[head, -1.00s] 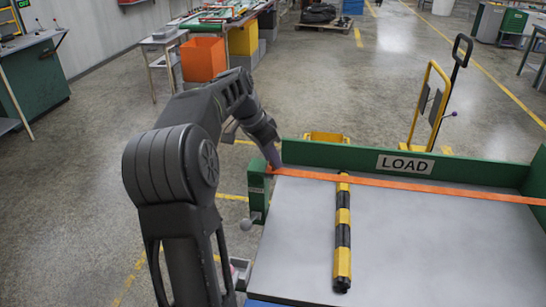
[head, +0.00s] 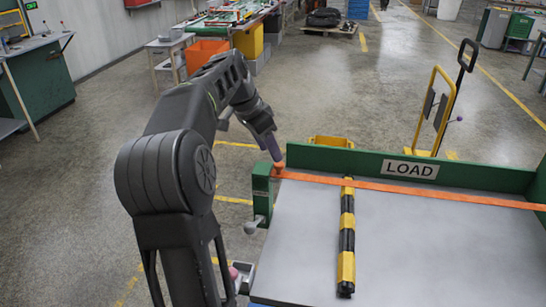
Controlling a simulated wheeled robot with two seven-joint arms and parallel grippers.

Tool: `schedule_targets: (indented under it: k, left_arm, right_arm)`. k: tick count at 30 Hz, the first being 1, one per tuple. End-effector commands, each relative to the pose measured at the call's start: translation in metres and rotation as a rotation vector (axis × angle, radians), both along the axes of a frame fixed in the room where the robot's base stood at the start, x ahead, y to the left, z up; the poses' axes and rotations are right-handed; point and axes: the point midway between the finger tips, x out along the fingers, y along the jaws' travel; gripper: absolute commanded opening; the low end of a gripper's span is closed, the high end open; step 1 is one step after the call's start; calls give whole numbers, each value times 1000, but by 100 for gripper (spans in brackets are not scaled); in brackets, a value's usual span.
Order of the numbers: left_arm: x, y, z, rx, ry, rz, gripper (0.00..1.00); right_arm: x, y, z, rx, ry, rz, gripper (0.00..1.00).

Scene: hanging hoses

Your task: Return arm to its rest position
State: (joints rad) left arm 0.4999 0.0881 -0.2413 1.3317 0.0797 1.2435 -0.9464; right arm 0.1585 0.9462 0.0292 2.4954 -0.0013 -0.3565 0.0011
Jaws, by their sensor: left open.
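My left arm comes in from the left and bends down at the far left corner of the table. My left gripper (head: 276,158) is small in the head view and seen from behind, just above the left end of an orange strap (head: 400,187). It is open. I cannot tell whether its fingertips touch the strap or the green corner post. My right gripper is not in view.
The grey table (head: 430,250) has a green back board with a LOAD sign (head: 410,169). A black-and-yellow bar (head: 347,235) lies on it. A green post (head: 262,190) stands at its left corner. Behind are a yellow hand truck (head: 433,110) and open floor.

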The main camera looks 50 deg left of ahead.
Motion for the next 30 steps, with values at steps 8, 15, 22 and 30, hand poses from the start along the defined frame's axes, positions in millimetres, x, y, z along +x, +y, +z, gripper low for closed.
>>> schedule_targets:
  k: [8,15,22,30]
  left_arm:
    - [-10,2,24,1,1,1,48]
    - [-10,2,24,1,1,1,48]
    - [-10,2,24,1,1,1,48]
    - [-11,2,24,1,1,1,48]
  right_arm:
    - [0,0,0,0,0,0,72]
    - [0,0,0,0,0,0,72]
    - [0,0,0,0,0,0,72]
    - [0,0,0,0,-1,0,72]
